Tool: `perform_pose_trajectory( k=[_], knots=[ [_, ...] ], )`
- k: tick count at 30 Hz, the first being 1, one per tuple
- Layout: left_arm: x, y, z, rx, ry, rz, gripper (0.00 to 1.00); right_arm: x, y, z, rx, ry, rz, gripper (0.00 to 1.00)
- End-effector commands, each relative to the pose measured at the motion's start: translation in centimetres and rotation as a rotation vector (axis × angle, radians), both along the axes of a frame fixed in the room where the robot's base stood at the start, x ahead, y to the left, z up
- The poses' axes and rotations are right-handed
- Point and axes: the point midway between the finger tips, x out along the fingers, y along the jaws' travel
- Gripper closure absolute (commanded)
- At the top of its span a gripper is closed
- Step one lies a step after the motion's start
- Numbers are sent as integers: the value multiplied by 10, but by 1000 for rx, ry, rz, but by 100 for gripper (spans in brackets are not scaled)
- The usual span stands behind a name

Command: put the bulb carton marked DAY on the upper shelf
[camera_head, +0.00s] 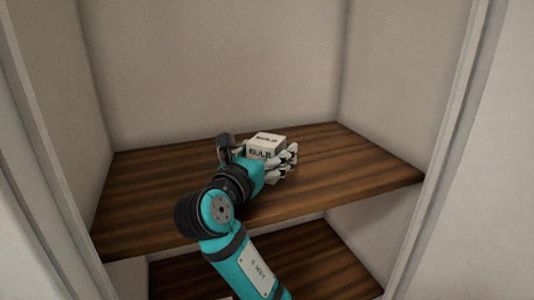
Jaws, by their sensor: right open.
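My left gripper is out of view.
The shelf unit has pale side walls (405,70) and a back wall (210,60) close behind. A lower wooden shelf (335,265) lies beneath. The upper shelf is bare to the left and right of my gripper.

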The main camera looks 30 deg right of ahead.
Motion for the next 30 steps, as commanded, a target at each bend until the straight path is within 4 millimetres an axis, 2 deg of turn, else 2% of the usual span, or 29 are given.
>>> perform_pose_trajectory(
  k=[12, 16, 21, 30],
  knots=[
    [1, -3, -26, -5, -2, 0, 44, -42, 72, -4, 5, 0, 7, 15],
    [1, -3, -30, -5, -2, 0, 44, -53, 89, -3, 4, 0, 6, 15],
    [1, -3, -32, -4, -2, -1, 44, -60, 99, -1, 2, 1, 3, 15],
    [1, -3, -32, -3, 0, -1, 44, -61, 100, -1, 1, 1, 2, 15]
  ],
)
